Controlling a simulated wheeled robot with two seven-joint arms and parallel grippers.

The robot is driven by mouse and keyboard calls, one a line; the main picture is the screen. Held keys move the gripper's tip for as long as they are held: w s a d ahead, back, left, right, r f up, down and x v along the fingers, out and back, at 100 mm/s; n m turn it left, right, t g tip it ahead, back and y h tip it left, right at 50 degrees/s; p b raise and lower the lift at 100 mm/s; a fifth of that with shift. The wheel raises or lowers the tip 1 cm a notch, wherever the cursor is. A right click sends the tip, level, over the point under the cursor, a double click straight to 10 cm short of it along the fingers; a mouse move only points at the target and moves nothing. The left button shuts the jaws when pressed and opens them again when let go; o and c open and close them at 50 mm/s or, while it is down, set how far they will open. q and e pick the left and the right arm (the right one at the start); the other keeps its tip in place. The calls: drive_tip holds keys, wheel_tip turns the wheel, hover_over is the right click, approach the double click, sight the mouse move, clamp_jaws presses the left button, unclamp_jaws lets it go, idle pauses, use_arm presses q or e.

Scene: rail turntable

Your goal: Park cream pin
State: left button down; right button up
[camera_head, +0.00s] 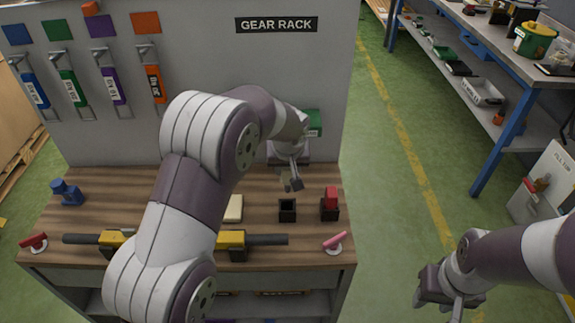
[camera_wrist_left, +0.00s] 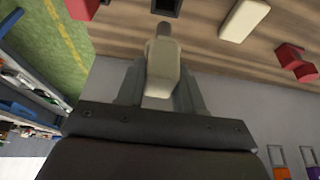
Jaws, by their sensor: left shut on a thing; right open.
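My left gripper (camera_head: 291,183) is above the bench's right half. In the left wrist view its fingers (camera_wrist_left: 160,88) are shut on the cream pin (camera_wrist_left: 161,68), which has a darker grey tip. In the head view the pin is not clearly distinguishable. An empty dark square socket (camera_head: 288,209) stands on the bench just below the gripper; part of it shows beyond the pin tip in the wrist view (camera_wrist_left: 166,6). The pin appears apart from the socket. My right gripper (camera_head: 452,304) is open and empty, low at the right, off the bench.
A red block (camera_head: 330,197) sits in a second dark holder right of the empty socket. A cream block (camera_head: 233,208) lies left of it. A yellow-gripped bar (camera_head: 262,239) and a pink-handled item (camera_head: 335,240) lie in front. The rack wall (camera_head: 240,75) rises behind.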

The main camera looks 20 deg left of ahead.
sight(287, 180)
use_arm(q)
wheel_tip(287, 180, down, 4)
drive_tip(key=b, duration=0.3)
drive_tip(key=shift+s+f, duration=0.1)
drive_tip(key=shift+s, duration=0.05)
drive_tip(key=shift+f, duration=0.2)
drive_tip(key=shift+r, duration=0.1)
drive_tip(key=shift+f+b, duration=2.45)
drive_tip(key=shift+f, duration=0.45)
idle(0.5)
drive_tip(key=c, duration=0.6)
unclamp_jaws()
drive_tip(key=shift+c, duration=0.2)
drive_tip(key=shift+r, duration=0.1)
drive_tip(key=v, duration=1.2)
drive_tip(key=shift+s+r+p, duration=0.25)
drive_tip(key=shift+r+p, duration=0.05)
